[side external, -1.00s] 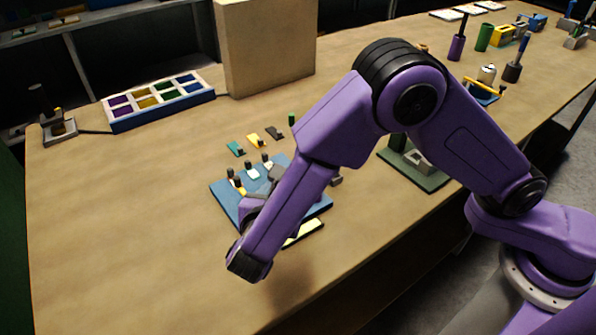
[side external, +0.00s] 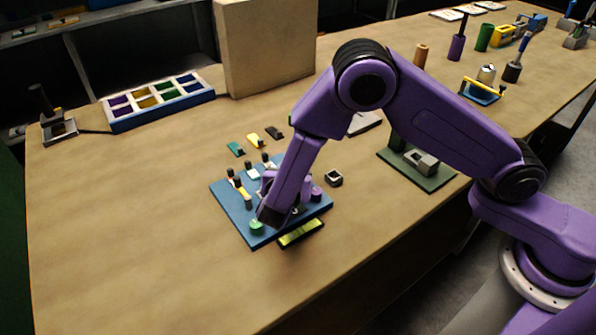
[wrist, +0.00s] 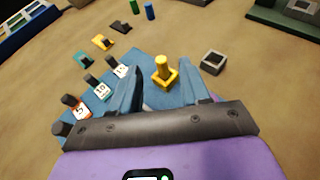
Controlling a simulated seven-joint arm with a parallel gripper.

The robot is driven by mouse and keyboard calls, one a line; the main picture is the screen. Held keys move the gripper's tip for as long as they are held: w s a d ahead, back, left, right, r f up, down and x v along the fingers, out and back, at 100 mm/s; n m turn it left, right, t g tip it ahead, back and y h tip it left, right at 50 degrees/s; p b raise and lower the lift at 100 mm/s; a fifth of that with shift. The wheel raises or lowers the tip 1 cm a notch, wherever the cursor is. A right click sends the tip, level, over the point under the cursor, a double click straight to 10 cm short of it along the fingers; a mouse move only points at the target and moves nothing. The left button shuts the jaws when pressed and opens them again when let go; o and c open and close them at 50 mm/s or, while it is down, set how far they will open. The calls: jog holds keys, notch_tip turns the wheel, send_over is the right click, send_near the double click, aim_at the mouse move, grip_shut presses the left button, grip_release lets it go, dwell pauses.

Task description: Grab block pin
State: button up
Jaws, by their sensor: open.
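A yellow block with an upright yellow pin (wrist: 163,73) stands at the far edge of the blue board in the wrist view. My gripper (wrist: 165,88) is open, with one finger on each side of the view and the yellow pin ahead between them. Nothing is held. In the side view my wrist hangs over the blue board (side external: 233,206), and my arm hides the yellow pin and the fingertips. Whether the fingers touch the block cannot be told.
Number-tagged pieces with dark knobs (wrist: 70,100) line the board's left side. A dark hollow block (wrist: 213,62) sits just beyond the board. Small teal, yellow and black pieces (side external: 255,140) lie behind.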

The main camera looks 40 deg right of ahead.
jog(key=shift+x, duration=1.85)
jog(key=shift+s, duration=0.1)
grip_shut()
